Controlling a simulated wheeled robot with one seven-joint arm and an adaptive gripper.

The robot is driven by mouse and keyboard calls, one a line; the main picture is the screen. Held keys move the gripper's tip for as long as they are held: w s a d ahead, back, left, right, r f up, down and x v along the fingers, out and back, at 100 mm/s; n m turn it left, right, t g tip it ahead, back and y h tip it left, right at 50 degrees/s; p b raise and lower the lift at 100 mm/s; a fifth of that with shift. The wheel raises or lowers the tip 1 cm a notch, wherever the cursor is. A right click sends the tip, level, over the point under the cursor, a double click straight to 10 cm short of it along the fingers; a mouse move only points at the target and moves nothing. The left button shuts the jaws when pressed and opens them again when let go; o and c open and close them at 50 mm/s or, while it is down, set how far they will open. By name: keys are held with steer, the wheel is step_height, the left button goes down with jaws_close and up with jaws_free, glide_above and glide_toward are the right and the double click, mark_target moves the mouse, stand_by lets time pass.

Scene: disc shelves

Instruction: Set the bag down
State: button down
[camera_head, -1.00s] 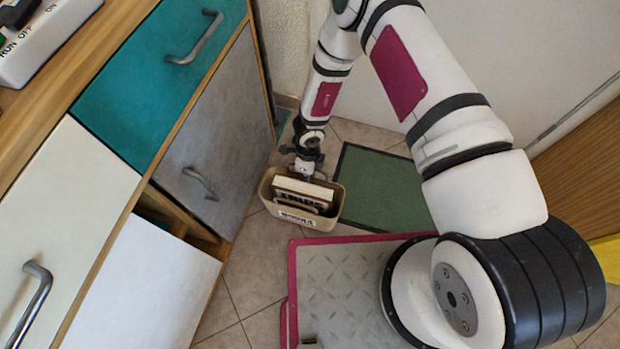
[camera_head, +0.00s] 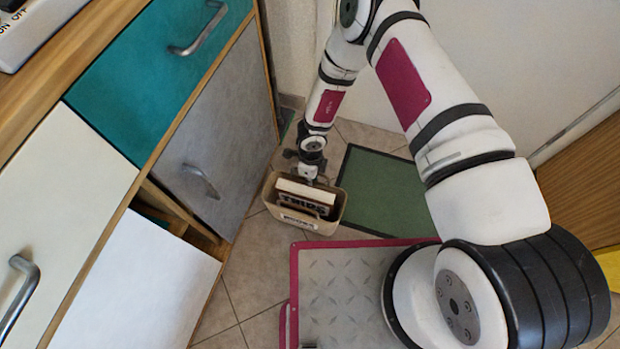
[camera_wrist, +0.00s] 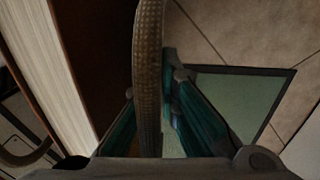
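The bag (camera_head: 300,220) is a beige, open-topped, basket-like carrier with lettering on its front. It stands upright low over the tiled floor beside the grey cabinet door; I cannot tell whether its base touches the floor. Books (camera_head: 306,194) stick up inside it. My gripper (camera_head: 307,179) points down over the bag's back edge. In the wrist view, the bag's woven handle (camera_wrist: 148,75) runs up between the two teal fingers of my gripper (camera_wrist: 153,88). The fingers are drawn in close on both sides of it. The bag's body is hard to make out there.
A cabinet with a teal drawer (camera_head: 160,72) and a grey door (camera_head: 215,140) stands close on the left; metal handles jut out. A green mat (camera_head: 385,195) lies right of the bag. A wall is behind. Tiled floor (camera_head: 245,260) is bare in front.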

steer(key=shift+f, duration=0.15)
steer(key=c, duration=2.3)
jaws_free()
steer(key=shift+f, duration=0.15)
steer(key=o, duration=0.5)
step_height(320, 180, up, 13)
steer(key=p, duration=0.5)
steer(key=shift+w+d+f, duration=0.15)
steer(key=shift+w, duration=0.2)
